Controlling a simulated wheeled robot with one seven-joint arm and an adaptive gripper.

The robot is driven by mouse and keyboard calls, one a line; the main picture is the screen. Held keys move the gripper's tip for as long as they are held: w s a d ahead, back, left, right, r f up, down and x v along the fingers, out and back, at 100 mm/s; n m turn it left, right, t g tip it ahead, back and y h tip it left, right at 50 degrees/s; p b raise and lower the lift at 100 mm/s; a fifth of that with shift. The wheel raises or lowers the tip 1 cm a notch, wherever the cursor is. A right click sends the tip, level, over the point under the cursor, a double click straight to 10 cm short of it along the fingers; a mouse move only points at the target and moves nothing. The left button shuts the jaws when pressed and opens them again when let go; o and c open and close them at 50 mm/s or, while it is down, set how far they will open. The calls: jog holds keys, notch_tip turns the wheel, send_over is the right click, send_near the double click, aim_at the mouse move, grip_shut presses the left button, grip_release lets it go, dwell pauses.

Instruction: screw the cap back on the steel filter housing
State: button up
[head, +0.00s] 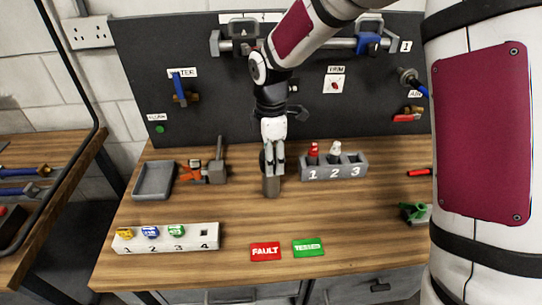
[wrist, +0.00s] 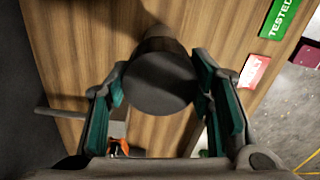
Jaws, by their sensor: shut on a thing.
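The steel filter housing (head: 271,187) looks like a grey-brown cylinder standing upright on the wooden bench, directly below my gripper (head: 272,170). In the wrist view a dark round disc, which looks like the cap (wrist: 157,82), lies between the two teal-padded fingers of my gripper (wrist: 160,90). My gripper is shut on it. A cylindrical body (wrist: 160,42) shows just beyond the disc. The disc hides the joint between them, so I cannot tell whether the cap is seated or threaded.
A grey tray (head: 153,194) and a clamp with orange parts (head: 195,172) stand to the left. A numbered grey rack (head: 333,172) holding bottles stands close on the right. A white numbered block (head: 165,243) and FAULT (head: 265,252) and TESTED (head: 308,248) cards lie in front.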

jog(key=shift+f, duration=0.7)
dwell(1.1)
jog(key=o, duration=1.1)
jog(key=shift+c, duration=0.5)
jog(key=n+p, duration=0.2)
jog(key=n, duration=2.1)
jog(key=shift+r+p, duration=0.45)
jog(key=shift+r, duration=0.1)
jog(key=shift+c, duration=0.6)
